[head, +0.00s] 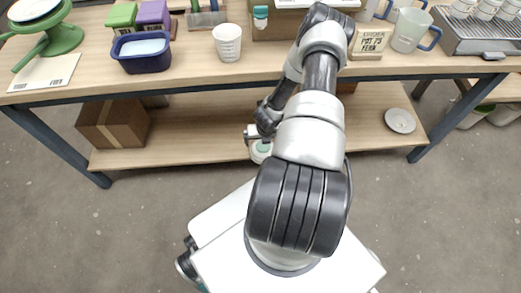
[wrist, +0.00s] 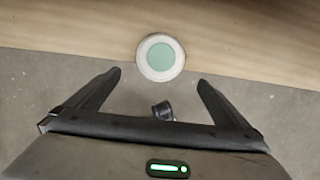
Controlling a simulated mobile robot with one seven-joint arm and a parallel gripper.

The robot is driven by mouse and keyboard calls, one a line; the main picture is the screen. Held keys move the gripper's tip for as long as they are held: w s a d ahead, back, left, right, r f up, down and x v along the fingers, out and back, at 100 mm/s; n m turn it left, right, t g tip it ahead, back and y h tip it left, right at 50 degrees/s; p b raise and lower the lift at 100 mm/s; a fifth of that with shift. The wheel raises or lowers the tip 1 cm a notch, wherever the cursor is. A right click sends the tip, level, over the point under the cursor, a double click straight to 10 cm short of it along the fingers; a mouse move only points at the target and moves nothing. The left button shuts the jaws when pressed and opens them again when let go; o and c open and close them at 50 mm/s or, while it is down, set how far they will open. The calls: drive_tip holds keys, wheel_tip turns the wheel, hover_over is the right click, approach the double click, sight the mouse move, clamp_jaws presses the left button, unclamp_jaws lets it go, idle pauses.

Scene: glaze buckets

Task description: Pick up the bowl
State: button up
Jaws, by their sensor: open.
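A small round bowl (wrist: 160,43) with a white rim and pale green inside sits at the front edge of the lower wooden shelf in the wrist view. In the head view the bowl (head: 259,157) shows just below my gripper (head: 254,134), partly hidden by my arm. In the wrist view my gripper (wrist: 159,79) is open and empty, its two fingers spread to either side of the bowl's near side. The bowl is ahead of the fingertips, not between them. I cannot tell the height gap.
The lower shelf (head: 210,150) also holds a cardboard box (head: 113,122) at left and a pale round dish (head: 400,120) at right. The worktop (head: 190,62) above carries a blue tub (head: 142,55), a white cup (head: 228,42) and mugs (head: 411,31). Table legs stand at both ends.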

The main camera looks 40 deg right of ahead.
sight(263, 147)
drive_tip(key=b+x, duration=0.2)
drive_tip(key=x, duration=0.6)
drive_tip(key=shift+w+f, duration=0.1)
drive_tip(key=shift+f, duration=0.15)
drive_tip(key=b+x, duration=0.2)
drive_tip(key=x, duration=0.1)
drive_tip(key=b+x, duration=0.1)
drive_tip(key=x, duration=0.1)
drive_tip(key=shift+w+d, duration=0.25)
drive_tip(key=shift+d, duration=0.05)
drive_tip(key=c, duration=1)
drive_tip(key=shift+r, duration=0.1)
